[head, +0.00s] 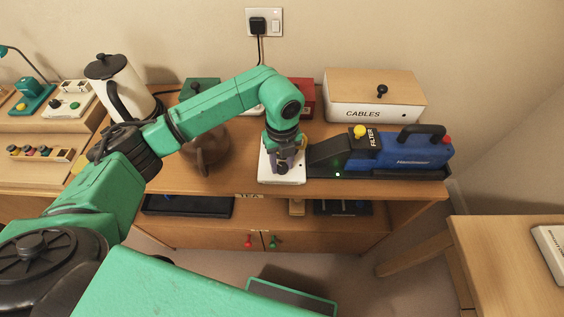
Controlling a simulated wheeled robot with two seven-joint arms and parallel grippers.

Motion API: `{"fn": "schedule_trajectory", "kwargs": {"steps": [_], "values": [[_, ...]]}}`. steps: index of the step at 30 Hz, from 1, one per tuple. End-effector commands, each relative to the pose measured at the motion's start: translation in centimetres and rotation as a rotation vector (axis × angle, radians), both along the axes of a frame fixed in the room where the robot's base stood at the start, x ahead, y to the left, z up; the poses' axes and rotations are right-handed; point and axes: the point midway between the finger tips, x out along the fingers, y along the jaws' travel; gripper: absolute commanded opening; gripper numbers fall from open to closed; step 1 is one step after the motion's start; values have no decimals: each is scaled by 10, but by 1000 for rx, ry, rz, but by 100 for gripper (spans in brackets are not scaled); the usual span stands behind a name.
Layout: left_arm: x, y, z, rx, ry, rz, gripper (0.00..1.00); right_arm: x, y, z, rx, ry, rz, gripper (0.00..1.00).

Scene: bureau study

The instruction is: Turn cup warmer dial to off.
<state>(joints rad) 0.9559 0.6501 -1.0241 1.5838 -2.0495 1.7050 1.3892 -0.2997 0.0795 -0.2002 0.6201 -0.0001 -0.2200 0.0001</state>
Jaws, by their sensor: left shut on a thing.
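A small white unit, which looks like the cup warmer (268,174), sits at the front of the wooden desk-top, left of the blue machine. My left arm reaches over the desk and my left gripper (283,166) points down onto the front of this unit. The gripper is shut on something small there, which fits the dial. The dial itself is hidden by the fingers, so its setting cannot be read. My right gripper is not in view.
A blue machine (413,153) on a dark tray stands close to the right of the gripper. A brown teapot (207,150) and a white jug (127,84) stand left, near my arm. A CABLES box (376,97) is behind. A lower shelf (270,217) lies below.

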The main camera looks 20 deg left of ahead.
Motion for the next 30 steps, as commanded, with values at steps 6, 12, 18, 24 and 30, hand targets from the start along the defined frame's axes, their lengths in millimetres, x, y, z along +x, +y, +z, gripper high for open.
{"fn": "schedule_trajectory", "kwargs": {"steps": [6,12,18,24,30], "values": [[3,0,4,-2,-10,37,0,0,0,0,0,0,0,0],[3,0,4,-2,-10,41,0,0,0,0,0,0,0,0],[3,0,4,-3,-11,40,50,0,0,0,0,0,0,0],[2,0,2,-2,-6,38,69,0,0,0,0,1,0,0],[1,0,3,-1,-4,36,69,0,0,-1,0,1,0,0]]}}
